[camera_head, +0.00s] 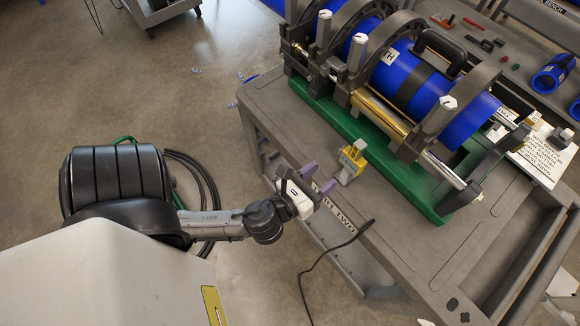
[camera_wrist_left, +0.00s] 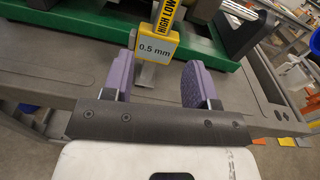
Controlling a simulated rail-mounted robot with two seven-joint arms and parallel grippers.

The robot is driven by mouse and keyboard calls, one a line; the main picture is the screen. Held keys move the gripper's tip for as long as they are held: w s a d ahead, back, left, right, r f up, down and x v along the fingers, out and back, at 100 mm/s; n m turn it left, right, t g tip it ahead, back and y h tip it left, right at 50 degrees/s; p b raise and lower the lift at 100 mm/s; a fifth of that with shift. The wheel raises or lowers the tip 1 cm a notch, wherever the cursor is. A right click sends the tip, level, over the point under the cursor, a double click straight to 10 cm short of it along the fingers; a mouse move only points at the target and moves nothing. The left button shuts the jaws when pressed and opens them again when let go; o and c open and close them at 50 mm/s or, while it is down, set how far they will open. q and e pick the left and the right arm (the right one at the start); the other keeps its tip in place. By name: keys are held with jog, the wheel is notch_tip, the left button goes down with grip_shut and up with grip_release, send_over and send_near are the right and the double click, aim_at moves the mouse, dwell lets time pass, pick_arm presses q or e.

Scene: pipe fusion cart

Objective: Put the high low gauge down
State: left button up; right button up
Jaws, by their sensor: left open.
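The high low gauge (camera_head: 352,162) is a small yellow and grey tool standing on the grey cart top near its front edge, just in front of the green base. In the left wrist view the gauge (camera_wrist_left: 158,45) shows a "0.5 mm" display, with its grey lower part seen between and beyond my fingers. My left gripper (camera_head: 319,180) is open, with purple finger pads apart, just left of the gauge. In the left wrist view the left gripper (camera_wrist_left: 158,84) has a clear gap between its pads, and neither appears to grip the gauge. My right gripper is not in view.
The pipe fusion machine (camera_head: 400,85) with blue pipes and clamps stands on a green base (camera_head: 378,165) behind the gauge. A black cable (camera_head: 330,253) hangs over the cart's front edge. The grey cart top (camera_head: 395,240) is clear at the front right.

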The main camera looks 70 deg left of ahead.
pick_arm(q)
jog(key=s+d+f+n+g+h, duration=0.1)
jog(key=s+f+n+g, duration=0.4)
jog(key=n, duration=0.9)
jog(key=s+d+f+n+g+h, duration=0.2)
jog(key=s+f+n+g+h, duration=0.2)
jog(key=n, duration=1.1)
jog(key=shift+s+d+f+g, duration=0.25)
jog(key=shift+s+f+g, duration=1.05)
jog(key=shift+f+g, duration=0.95)
notch_tip(320, 180, up, 33)
jog(key=p, duration=3.3)
notch_tip(320, 180, down, 62)
jog(key=b, duration=6.1)
jog(key=shift+b, duration=0.4)
jog(key=shift+r, duration=0.1)
